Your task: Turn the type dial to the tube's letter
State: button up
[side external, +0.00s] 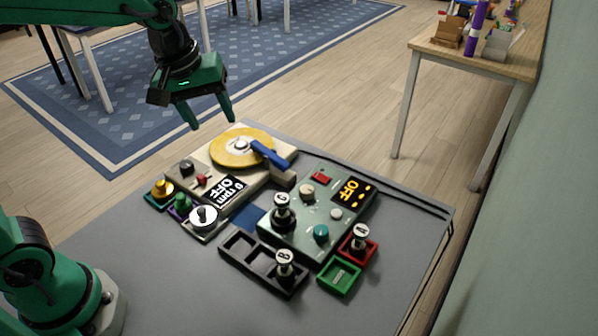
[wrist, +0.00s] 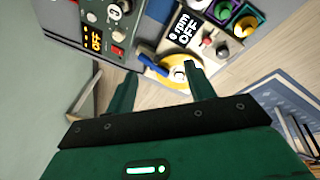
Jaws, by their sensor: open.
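The grey-green tester box (side external: 290,236) stands on the grey table, its amber display (side external: 354,190) reading OFF. It carries a beige knob (side external: 307,192), a teal knob (side external: 321,233), a pale button (side external: 336,214) and a red switch (side external: 320,177). I cannot tell which knob is the type dial. A dark tube (side external: 282,207) stands upright on the box; its white cap seems to read C. Tube A (side external: 359,236) stands in a red tray and tube B (side external: 285,262) in a black tray. My gripper (side external: 211,122) is open and empty, high beyond the turntable, away from the box.
A turntable unit with a yellow disc (side external: 232,151), blue arm (side external: 268,155) and OFF display sits left of the box. The black tray (side external: 238,244) has empty slots. A green tray (side external: 340,276) is at the front.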

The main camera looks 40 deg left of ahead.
jog(key=w+d+f+n+g, duration=0.2)
jog(key=w+d+f+n, duration=0.35)
jog(key=w, duration=0.25)
jog(key=n+g, duration=0.1)
jog(key=n, duration=0.4)
send_over(307, 189)
notch_tip(307, 189, down, 9)
jog(key=shift+r, duration=0.1)
jog(key=shift+f, duration=3.9)
jog(key=c, duration=1)
